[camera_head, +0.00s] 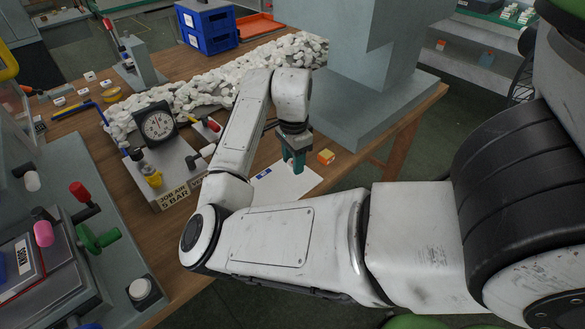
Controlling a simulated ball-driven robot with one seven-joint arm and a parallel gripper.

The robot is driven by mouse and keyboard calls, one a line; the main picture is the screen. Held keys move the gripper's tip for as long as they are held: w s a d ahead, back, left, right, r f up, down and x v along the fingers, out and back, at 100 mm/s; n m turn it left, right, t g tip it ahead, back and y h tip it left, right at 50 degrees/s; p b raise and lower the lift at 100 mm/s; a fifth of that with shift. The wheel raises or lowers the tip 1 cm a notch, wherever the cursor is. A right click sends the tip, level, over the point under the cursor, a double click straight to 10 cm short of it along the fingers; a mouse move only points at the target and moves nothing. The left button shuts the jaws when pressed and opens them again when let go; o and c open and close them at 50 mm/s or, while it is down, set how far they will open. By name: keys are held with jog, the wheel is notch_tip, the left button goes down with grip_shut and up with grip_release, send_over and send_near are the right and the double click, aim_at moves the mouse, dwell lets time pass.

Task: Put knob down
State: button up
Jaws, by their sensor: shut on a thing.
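My gripper (296,168) points down at the end of my arm, over the white sheet (282,188) on the wooden bench. Its teal fingers are shut on the knob. The knob is mostly hidden by the fingers and too small to make out clearly. I cannot tell whether it touches the sheet. A small orange and yellow cube (326,156) lies on the bench just right of the fingers, apart from them.
A grey machine column base (365,110) stands behind and right of the gripper. A fixture with a dial gauge (157,125) and a pile of white pieces (215,82) lie left and behind. Blue crates (210,30) stand at the back. The bench's right edge is close.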

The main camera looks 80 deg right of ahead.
jog(key=shift+w+d+f, duration=0.1)
jog(key=shift+w+f, duration=0.05)
jog(key=shift+f, duration=1.6)
jog(key=shift+f, duration=0.2)
jog(key=o, duration=1.1)
notch_tip(320, 180, up, 12)
jog(key=shift+r+p, duration=0.2)
jog(key=shift+p, duration=0.3)
